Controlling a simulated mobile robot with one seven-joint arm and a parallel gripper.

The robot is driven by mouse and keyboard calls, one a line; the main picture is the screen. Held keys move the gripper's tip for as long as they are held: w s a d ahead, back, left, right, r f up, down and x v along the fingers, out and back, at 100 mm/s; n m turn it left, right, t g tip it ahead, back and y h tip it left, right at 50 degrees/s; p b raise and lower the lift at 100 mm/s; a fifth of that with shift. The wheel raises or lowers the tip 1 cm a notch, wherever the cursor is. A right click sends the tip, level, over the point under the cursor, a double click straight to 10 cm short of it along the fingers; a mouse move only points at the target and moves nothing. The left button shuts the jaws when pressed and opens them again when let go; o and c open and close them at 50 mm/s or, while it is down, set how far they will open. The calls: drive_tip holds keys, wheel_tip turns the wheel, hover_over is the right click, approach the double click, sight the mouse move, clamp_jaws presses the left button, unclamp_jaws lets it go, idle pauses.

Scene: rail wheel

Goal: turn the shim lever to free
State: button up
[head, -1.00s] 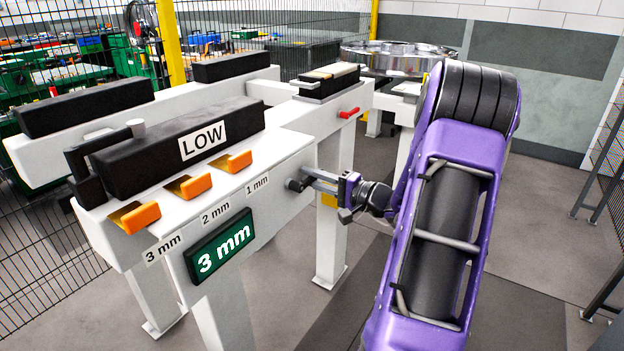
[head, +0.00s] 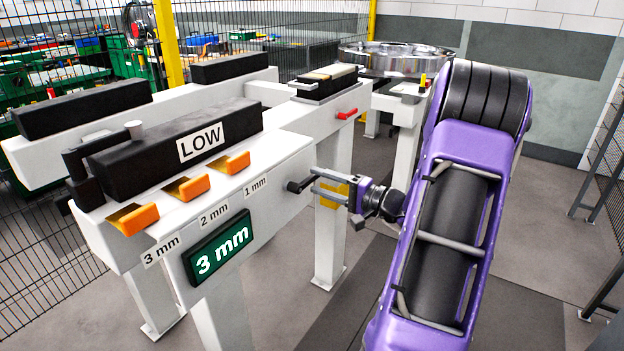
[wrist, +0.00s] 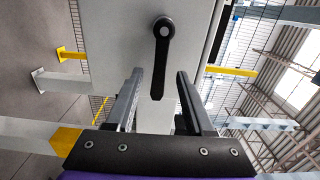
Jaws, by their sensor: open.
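The shim lever (wrist: 160,62) is a black lever with a round pivot on the end face of the white beam. In the wrist view its pivot is at the top and its arm points down the picture, towards my gripper. In the head view the lever (head: 296,187) sticks out at the beam's right end. My gripper (wrist: 159,76) is open, and the lever's free end appears between its two fingers, with gaps on both sides. In the head view my gripper (head: 315,181) is just right of the lever. I see no free marking near the lever.
The white beam (head: 285,150) carries a black block (head: 120,165) labelled LOW, orange shim tabs (head: 195,187) and a green "3 mm" display (head: 218,246). A metal wheel (head: 395,56) stands at the back.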

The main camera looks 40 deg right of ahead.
drive_tip(key=v, duration=1.4)
drive_tip(key=shift+s, duration=0.2)
